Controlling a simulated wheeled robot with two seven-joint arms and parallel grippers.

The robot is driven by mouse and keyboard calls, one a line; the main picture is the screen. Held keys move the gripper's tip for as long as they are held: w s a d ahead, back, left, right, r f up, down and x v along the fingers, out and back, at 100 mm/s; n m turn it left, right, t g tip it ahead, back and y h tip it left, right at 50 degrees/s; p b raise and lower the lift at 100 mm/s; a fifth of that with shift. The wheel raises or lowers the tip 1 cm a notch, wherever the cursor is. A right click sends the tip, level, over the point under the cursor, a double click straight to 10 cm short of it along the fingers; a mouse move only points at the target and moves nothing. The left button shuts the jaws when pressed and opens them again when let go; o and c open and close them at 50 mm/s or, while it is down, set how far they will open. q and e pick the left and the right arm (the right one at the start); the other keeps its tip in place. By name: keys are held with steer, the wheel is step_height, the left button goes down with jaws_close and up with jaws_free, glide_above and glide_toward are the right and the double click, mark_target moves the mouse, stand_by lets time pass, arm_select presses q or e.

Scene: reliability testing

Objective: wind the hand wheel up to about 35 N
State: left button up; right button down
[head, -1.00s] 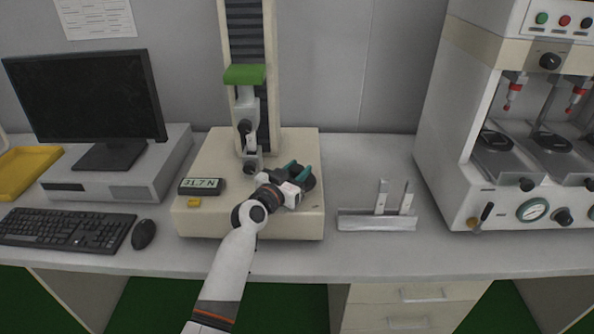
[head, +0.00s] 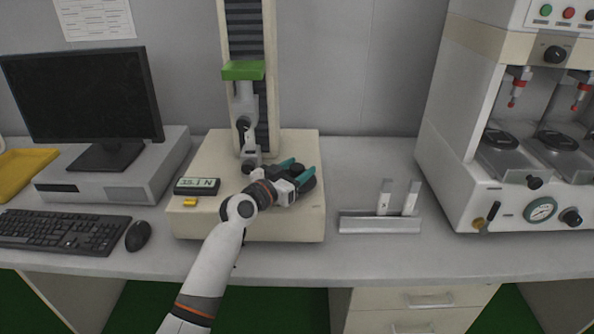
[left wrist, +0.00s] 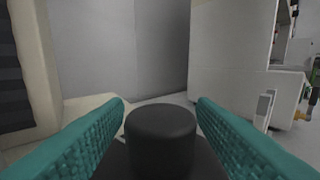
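The tester's cream base (head: 215,150) stands on the bench with its column behind. Its small display (head: 197,187) appears to read 35.1 N. The black hand wheel (head: 309,184) is at the right of the base, partly hidden by my left gripper (head: 298,170). In the left wrist view, the wheel's round black grip (left wrist: 161,140) stands between the teal fingers of the left gripper (left wrist: 160,104). My right gripper is not in view.
A keyboard (head: 62,231), mouse (head: 139,236) and monitor (head: 80,95) are at the left. A metal holder with two upright plates (head: 380,222) stands right of the tester. A larger white machine (head: 450,130) is further right. The bench front between them is clear.

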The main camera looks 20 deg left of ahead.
arm_select(q)
steer(key=v, duration=1.2)
stand_by(0.4)
